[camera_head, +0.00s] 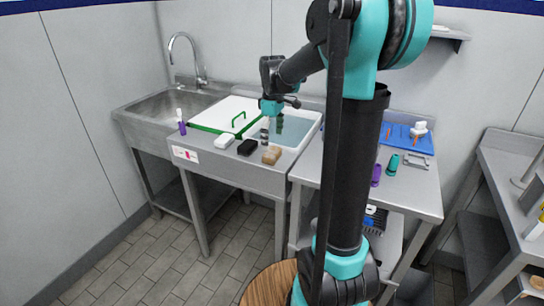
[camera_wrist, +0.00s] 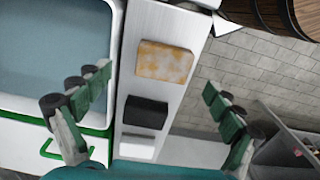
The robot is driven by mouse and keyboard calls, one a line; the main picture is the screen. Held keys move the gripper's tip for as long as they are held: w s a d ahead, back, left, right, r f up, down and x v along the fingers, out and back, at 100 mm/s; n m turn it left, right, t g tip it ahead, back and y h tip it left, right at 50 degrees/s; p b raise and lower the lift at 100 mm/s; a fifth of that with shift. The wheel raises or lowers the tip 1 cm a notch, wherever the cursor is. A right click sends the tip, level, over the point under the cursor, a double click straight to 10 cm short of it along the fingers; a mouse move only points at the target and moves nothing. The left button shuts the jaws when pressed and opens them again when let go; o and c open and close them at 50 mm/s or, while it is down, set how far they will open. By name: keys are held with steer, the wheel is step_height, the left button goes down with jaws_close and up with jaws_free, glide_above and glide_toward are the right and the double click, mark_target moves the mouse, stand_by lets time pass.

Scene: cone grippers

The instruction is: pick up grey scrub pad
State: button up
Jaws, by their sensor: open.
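The grey scrub pad (camera_head: 248,147) looks like a dark, nearly black block on the front ledge of the sink unit. It lies between a white block (camera_head: 223,141) and a tan sponge (camera_head: 271,155). In the wrist view the dark pad (camera_wrist: 145,112) lies between the spread fingers, below the mottled tan sponge (camera_wrist: 165,62) and above the white block (camera_wrist: 138,147). My gripper (camera_wrist: 157,82) is open and empty, its green-padded fingers wide apart. In the head view my gripper (camera_head: 272,126) hangs above the basin edge, behind the ledge objects.
A water-filled basin (camera_head: 295,132) lies behind the ledge. A tall faucet (camera_head: 188,52) and a purple bottle (camera_head: 181,124) stand left. A blue tray (camera_head: 408,138) is on the right table.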

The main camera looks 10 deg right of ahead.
mark_target(272, 151)
steer(key=shift+s+a+f, duration=0.1)
steer(key=shift+s+f, duration=0.05)
steer(key=shift+f, duration=1.25)
steer(key=shift+s+a+f, duration=0.1)
steer(key=shift+f, duration=1.3)
steer(key=c, duration=1)
steer(key=shift+o, duration=0.2)
steer(key=shift+r, duration=0.1)
step_height(272, 151, up, 20)
